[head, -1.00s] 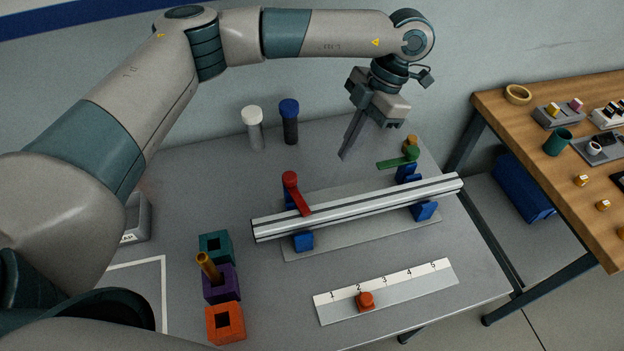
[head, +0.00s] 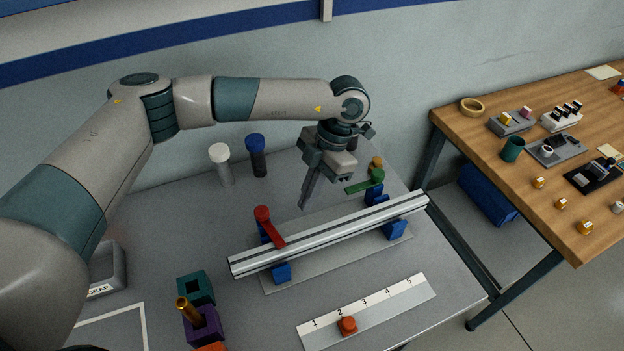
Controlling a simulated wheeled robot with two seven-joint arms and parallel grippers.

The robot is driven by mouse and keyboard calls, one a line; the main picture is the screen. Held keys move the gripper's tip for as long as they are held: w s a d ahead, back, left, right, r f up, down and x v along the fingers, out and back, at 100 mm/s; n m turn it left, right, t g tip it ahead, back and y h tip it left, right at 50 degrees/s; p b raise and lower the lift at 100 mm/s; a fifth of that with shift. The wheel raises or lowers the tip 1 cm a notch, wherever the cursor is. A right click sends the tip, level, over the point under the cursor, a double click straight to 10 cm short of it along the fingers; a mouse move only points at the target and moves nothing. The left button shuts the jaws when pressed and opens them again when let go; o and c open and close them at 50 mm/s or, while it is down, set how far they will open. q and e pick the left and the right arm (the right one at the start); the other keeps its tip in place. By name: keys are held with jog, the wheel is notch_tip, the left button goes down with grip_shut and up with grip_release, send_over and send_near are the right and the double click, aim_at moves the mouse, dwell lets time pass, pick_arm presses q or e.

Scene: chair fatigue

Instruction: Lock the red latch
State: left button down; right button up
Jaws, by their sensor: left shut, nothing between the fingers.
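The red latch (head: 270,228) stands at the left end of the rail fixture, with a round knob on a blue post. Its lever points toward the front and its tip reaches over the silver rail (head: 335,233); whether it touches the rail is unclear. The green latch (head: 367,184) is at the right end, its lever pointing left, behind the rail. My left gripper (head: 304,206) is shut and empty, pointing down behind the rail, to the right of the red knob and apart from it. My right gripper is not in view.
A white-capped bottle (head: 221,165) and a blue-capped bottle (head: 257,156) stand behind the fixture. A numbered strip (head: 385,308) with a red-orange knob (head: 348,326) lies in front. Coloured blocks (head: 196,288) are at front left. A wooden table (head: 480,135) stands to the right.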

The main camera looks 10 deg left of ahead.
aim_at(270, 226)
pick_arm(q)
jog(key=s+a+f+p, duration=0.4)
dwell(0.4)
dwell(0.4)
